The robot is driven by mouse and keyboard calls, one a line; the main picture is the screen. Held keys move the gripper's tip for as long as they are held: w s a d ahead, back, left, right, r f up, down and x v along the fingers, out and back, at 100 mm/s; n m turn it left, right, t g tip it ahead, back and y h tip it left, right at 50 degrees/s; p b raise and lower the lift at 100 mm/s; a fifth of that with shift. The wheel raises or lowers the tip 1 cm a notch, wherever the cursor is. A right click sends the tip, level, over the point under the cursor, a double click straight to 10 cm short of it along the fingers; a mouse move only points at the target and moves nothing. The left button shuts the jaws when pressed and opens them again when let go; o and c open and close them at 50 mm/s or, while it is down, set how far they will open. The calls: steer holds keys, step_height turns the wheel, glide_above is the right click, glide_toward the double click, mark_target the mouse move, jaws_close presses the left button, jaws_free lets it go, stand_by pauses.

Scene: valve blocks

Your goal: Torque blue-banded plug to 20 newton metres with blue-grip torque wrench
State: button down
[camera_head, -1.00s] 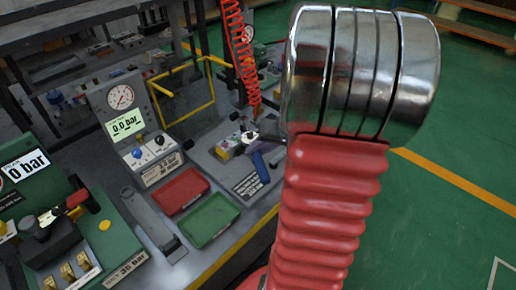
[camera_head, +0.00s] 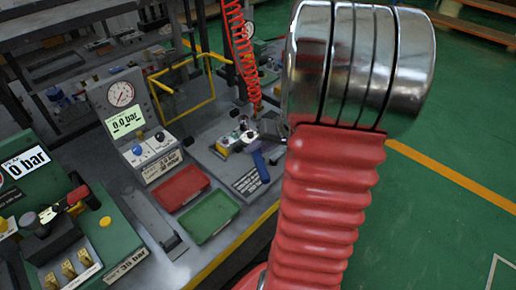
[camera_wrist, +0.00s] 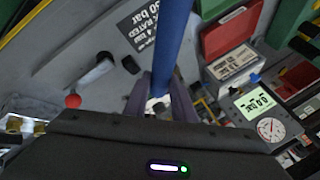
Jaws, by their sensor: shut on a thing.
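The blue grip of the torque wrench (camera_head: 261,166) stands tilted near the front edge of the grey bench, just left of my red arm link. In the wrist view the blue grip (camera_wrist: 174,40) runs from the top edge down between my two dark fingers. My gripper (camera_wrist: 160,98) is shut on it. The wrench's head end is hidden. A small fixture with silver, yellow and purple parts (camera_head: 229,143) sits just left of the wrench. I cannot make out the blue-banded plug in either view.
A gauge panel (camera_head: 121,94) reads 0.0 bar. A red tray (camera_head: 181,187) and a green tray (camera_head: 208,217) lie on the bench. A red coiled hose (camera_head: 241,50) hangs over the fixture. A red ball knob (camera_wrist: 72,101) shows beside the gripper. Green floor (camera_head: 440,215) is clear at right.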

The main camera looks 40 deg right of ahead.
steer(key=shift+w+a, duration=0.1)
steer(key=shift+w+a+m+h, duration=0.25)
steer(key=shift+w+a+m, duration=0.1)
steer(key=shift+a+m, duration=0.15)
steer(key=shift+w+a+m+h, duration=0.3)
steer(key=shift+a+m, duration=0.1)
steer(key=shift+a, duration=0.2)
steer(key=shift+w, duration=0.1)
steer(key=shift+w+a+m+h, duration=0.55)
steer(key=shift+w+a+m, duration=0.25)
steer(key=shift+a+m, duration=0.15)
steer(key=shift+a, duration=0.1)
stand_by(0.3)
steer(key=shift+w, duration=0.15)
